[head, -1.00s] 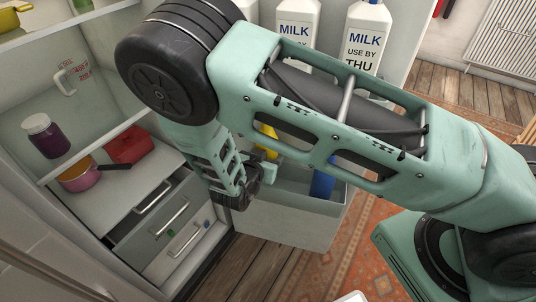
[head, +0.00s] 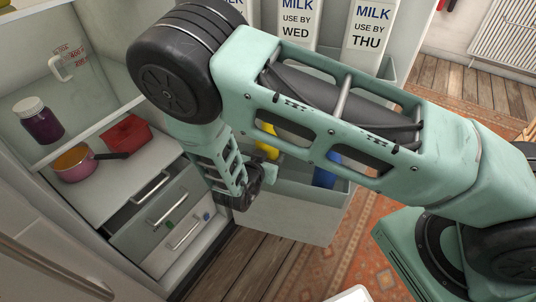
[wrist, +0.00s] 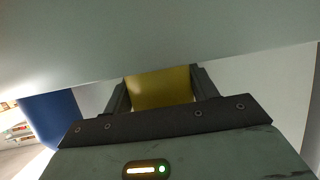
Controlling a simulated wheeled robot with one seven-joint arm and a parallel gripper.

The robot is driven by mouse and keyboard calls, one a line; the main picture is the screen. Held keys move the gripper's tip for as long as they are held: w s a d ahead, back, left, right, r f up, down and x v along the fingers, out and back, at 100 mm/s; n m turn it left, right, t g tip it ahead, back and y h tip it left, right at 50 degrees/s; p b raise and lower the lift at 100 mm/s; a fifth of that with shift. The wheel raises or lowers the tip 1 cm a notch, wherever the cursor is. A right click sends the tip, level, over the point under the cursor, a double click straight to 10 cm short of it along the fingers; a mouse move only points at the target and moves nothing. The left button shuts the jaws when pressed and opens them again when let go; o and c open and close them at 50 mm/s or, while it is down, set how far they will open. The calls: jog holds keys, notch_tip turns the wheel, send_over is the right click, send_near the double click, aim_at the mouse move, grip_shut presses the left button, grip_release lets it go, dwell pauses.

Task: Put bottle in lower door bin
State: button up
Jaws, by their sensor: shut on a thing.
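A yellow bottle (head: 267,141) shows in a small part behind my arm in the head view, over the lower door bin. In the wrist view, its yellow surface (wrist: 160,88) fills the space between the two fingers. My gripper (head: 262,166) is shut on it; the arm partly hides the fingers. The lower door bin (head: 290,214) is a pale box low on the open fridge door. A blue bottle (head: 326,172) stands in it to the right, and also shows in the wrist view (wrist: 52,120). I cannot tell whether the yellow bottle touches the bin floor.
Milk bottles (head: 368,38) stand in the door bin above. At left, fridge shelves hold a dark jar (head: 38,122), a pink pan (head: 76,162) and a red container (head: 127,133). Drawers (head: 150,215) lie below them. A pale surface crosses the top of the wrist view, close to the fingers.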

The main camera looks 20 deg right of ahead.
jog(key=shift+f, duration=0.15)
jog(key=shift+f+b, duration=0.5)
jog(key=shift+f, duration=0.1)
jog(key=shift+f, duration=0.25)
dwell(0.5)
jog(key=o, duration=1.4)
jog(key=shift+c, duration=0.2)
jog(key=v, duration=1.7)
jog(key=shift+a+r+b, duration=0.15)
jog(key=shift+a+b, duration=0.05)
jog(key=shift+b, duration=0.15)
grip_shut()
